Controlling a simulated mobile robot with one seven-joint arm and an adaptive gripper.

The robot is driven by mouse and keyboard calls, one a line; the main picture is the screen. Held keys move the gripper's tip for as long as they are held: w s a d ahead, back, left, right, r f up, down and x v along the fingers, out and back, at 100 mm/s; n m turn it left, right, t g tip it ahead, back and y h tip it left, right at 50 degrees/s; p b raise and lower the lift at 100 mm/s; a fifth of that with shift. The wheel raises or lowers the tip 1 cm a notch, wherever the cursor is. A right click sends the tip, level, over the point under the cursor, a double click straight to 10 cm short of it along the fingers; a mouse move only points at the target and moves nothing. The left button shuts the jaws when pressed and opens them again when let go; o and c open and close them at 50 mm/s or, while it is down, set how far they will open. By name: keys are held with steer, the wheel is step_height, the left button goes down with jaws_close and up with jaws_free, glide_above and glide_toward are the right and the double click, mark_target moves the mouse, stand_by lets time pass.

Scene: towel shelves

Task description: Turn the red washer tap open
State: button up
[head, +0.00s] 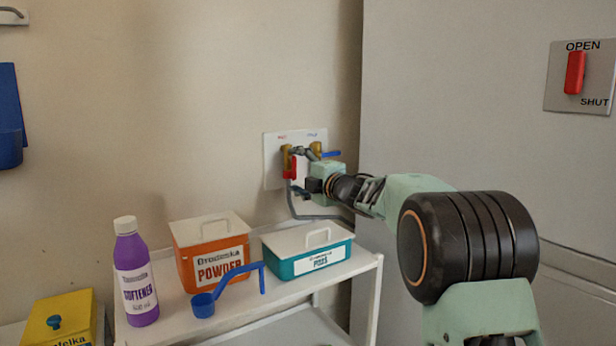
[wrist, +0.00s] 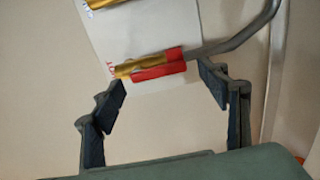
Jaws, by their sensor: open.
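The red washer tap handle (head: 292,168) hangs down beside its brass valve (head: 286,152) on a white wall plate (head: 272,178). In the wrist view the red handle (wrist: 158,72) lies alongside the brass body (wrist: 140,64). My gripper (wrist: 164,84) is open and empty. Its two fingertips stand on either side of the handle's line, apart from it, with the right one nearer the grey hose. In the head view my gripper (head: 304,187) is close to the plate's lower right; its fingers are hard to make out there.
A blue-handled tap (head: 330,154) sits right of the red one. A grey hose (head: 292,208) curves below. A trolley (head: 352,268) holds a softener bottle (head: 137,275), a powder box (head: 208,250) and a teal box (head: 306,250). A panel marked OPEN and SHUT (head: 555,95) hangs right.

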steer(key=v, duration=1.1)
steer(key=shift+d, duration=0.1)
